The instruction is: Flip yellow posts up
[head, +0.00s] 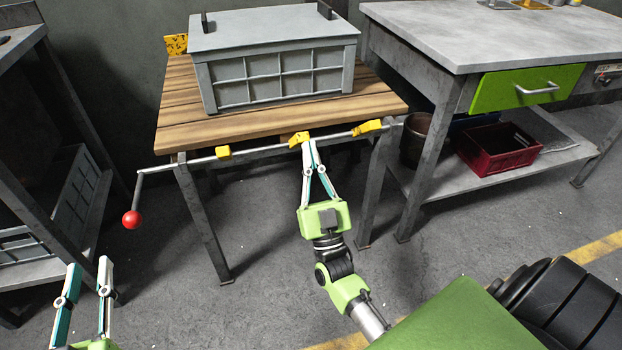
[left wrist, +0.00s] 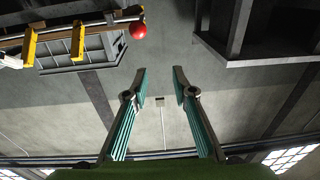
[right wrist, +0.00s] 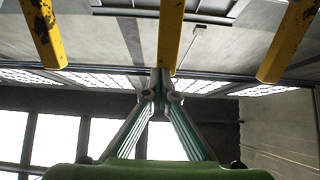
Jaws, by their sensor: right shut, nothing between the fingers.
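Three yellow posts sit along a metal rod (head: 262,150) at the table's front edge: left post (head: 222,152), middle post (head: 297,139) and right post (head: 368,127). A crank with a red ball (head: 132,218) hangs at the rod's left end. In the right wrist view the left (right wrist: 42,32), middle (right wrist: 170,32) and right (right wrist: 288,42) posts show from below. My right gripper (head: 309,145) is shut and empty, its tips at the middle post; I cannot tell if they touch. My left gripper (head: 89,263) is open and empty at lower left, apart from the red ball (left wrist: 139,30).
A grey ribbed crate (head: 275,75) stands on the wooden table (head: 180,105). A workbench (head: 470,40) with a green drawer (head: 505,92) is close on the right, with a red bin (head: 495,150) below. Metal shelving (head: 40,190) stands left. Floor in front is clear.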

